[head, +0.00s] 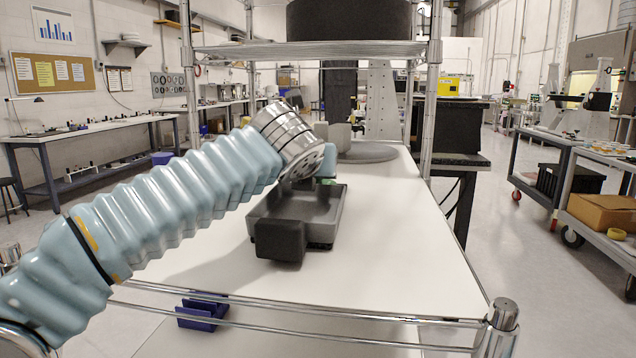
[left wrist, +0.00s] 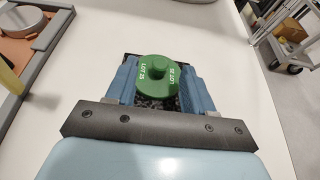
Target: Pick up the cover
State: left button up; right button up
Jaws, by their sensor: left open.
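The green round cover (left wrist: 158,78) has a knob on top and white lettering that includes "LOT 25". In the left wrist view it lies between the two blue fingers of my open left gripper (left wrist: 157,82), over a dark speckled patch. I cannot tell whether the fingers touch its sides. My right gripper is not in view.
A grey tray-like fixture (head: 328,225) with a black block (head: 280,240) stands on the white table (head: 390,255). Shelf posts rise at the back; the table's right side is clear.

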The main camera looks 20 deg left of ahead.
pick_arm(q)
jog(key=x, duration=0.2)
jog(key=shift+w+f, duration=0.15)
jog(key=shift+w, duration=0.2)
grip_shut()
